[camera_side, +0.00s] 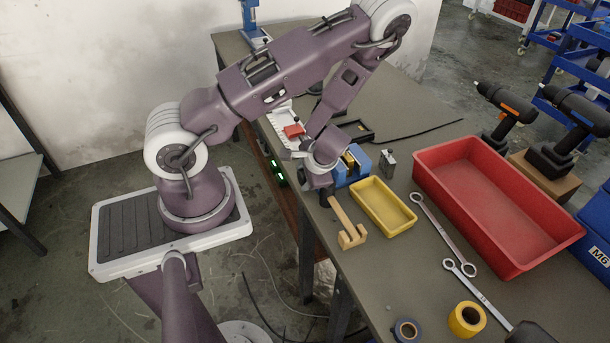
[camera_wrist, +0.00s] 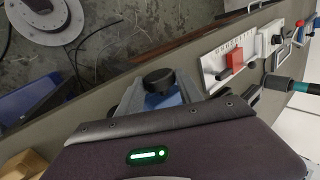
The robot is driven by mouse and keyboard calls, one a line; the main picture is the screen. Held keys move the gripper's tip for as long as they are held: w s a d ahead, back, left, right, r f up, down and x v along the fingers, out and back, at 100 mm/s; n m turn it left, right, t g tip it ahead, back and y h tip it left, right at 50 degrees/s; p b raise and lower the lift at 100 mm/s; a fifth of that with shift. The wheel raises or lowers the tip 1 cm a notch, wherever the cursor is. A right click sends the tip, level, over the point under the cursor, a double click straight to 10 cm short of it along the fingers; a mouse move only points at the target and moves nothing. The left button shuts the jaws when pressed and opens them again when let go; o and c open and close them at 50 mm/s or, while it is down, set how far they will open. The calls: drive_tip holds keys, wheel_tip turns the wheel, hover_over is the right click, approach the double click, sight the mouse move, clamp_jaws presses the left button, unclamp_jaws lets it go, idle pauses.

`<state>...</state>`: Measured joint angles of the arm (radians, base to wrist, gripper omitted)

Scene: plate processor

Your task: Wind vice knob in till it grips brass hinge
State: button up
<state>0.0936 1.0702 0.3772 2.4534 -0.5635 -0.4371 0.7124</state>
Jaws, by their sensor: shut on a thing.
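The blue vice (camera_side: 354,176) stands on the bench, partly behind my wrist in the side view. A small brass-coloured piece, which looks like the hinge (camera_side: 348,158), shows at its top; I cannot tell whether the jaws touch it. In the wrist view the black round vice knob (camera_wrist: 158,78) sits between the two grey fingers of my gripper (camera_wrist: 159,92), which is shut on it. Blue vice body (camera_wrist: 164,101) shows just behind the knob. My wrist housing hides the rest of the vice and the hinge there.
A yellow tray (camera_side: 409,218) and a wooden piece (camera_side: 347,222) lie close by the vice. A small metal block (camera_side: 388,163) stands to its right. A white rack with a red block (camera_wrist: 235,62) is near. A large red bin (camera_side: 430,170) and spanners (camera_side: 432,222) lie further right.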

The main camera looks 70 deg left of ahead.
drive_tip(key=o, duration=1.4)
drive_tip(key=shift+c, duration=0.2)
drive_tip(key=v, duration=0.7)
drive_tip(key=shift+r, duration=0.1)
